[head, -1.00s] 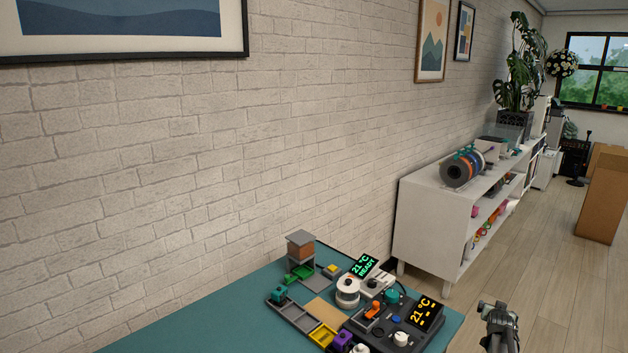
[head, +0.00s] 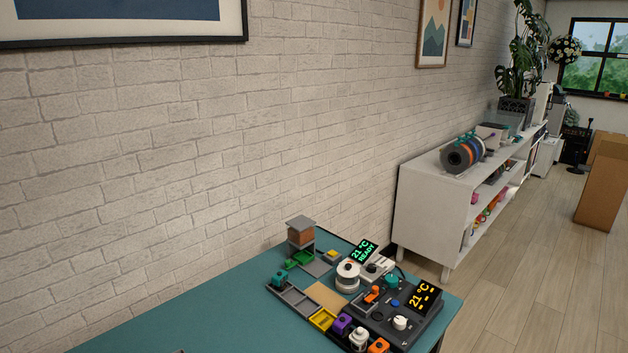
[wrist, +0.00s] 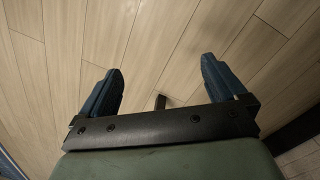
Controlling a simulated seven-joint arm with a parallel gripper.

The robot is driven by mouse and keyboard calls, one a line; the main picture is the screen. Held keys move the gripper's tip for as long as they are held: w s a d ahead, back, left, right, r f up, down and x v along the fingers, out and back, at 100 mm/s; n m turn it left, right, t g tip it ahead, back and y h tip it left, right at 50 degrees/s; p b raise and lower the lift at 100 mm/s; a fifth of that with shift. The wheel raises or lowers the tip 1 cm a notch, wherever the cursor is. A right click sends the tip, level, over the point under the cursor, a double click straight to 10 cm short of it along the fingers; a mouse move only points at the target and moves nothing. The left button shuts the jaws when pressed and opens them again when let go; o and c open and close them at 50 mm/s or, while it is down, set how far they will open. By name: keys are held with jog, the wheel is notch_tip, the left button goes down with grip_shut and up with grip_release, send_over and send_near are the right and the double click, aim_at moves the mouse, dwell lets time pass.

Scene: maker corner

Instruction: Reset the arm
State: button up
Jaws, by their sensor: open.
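In the wrist view my gripper (wrist: 160,92) is open. Its two blue fingers stand wide apart with nothing between them, and it hangs over the bare wood floor. My gripper does not show clearly in the head view now. The teal table (head: 190,315) holds a dark device (head: 365,325) with an orange 21 °C display (head: 424,296). A second unit behind it has a green display reading 21 °C READY (head: 365,251). Everything on the table stands apart from my gripper.
A grey sectioned tray (head: 292,296), a yellow bin (head: 322,319) and a small tower with a brown block (head: 301,236) stand on the table. A white shelf (head: 425,215) with spools stands behind at the right. A cardboard box (head: 604,190) stands farther back. The floor (head: 530,270) between is clear.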

jog(key=s+a+n+g, duration=0.1)
jog(key=s+a, duration=0.3)
jog(key=s, duration=0.6)
jog(key=s+a+n+g, duration=0.1)
jog(key=s+a+g, duration=0.3)
jog(key=s, duration=0.6)
jog(key=shift+s+a+r+y, duration=0.15)
jog(key=shift+s+a+y, duration=0.25)
jog(key=shift+a, duration=0.3)
